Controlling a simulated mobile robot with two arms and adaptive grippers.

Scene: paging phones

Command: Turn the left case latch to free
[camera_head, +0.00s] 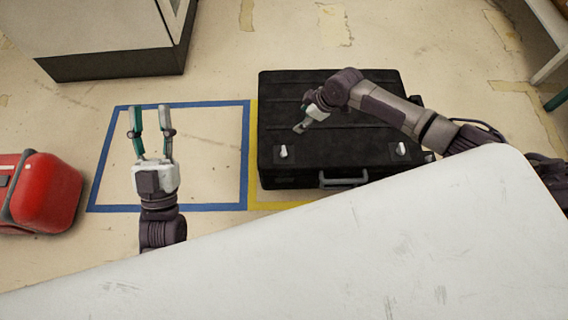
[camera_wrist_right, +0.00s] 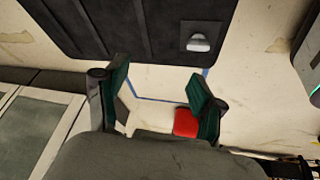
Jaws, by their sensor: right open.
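The black case (camera_head: 345,113) lies on the floor in a yellow-taped area. Its left latch (camera_head: 283,152) is a small white knob near the front left corner; it also shows in the right wrist view (camera_wrist_right: 199,43). The right latch (camera_head: 401,148) is near the front right corner. My right gripper (camera_head: 301,122) is above the case, behind the left latch and apart from it. In the right wrist view its fingers (camera_wrist_right: 157,75) are spread and empty. My left gripper (camera_head: 151,108) is open and empty above the blue-taped square.
A white surface (camera_head: 330,265) spans the foreground. A red case (camera_head: 48,192) lies at the left. A grey cabinet (camera_head: 110,62) stands at the back left. The blue-taped square (camera_head: 246,150) holds nothing. The case handle (camera_head: 343,179) is at its front edge.

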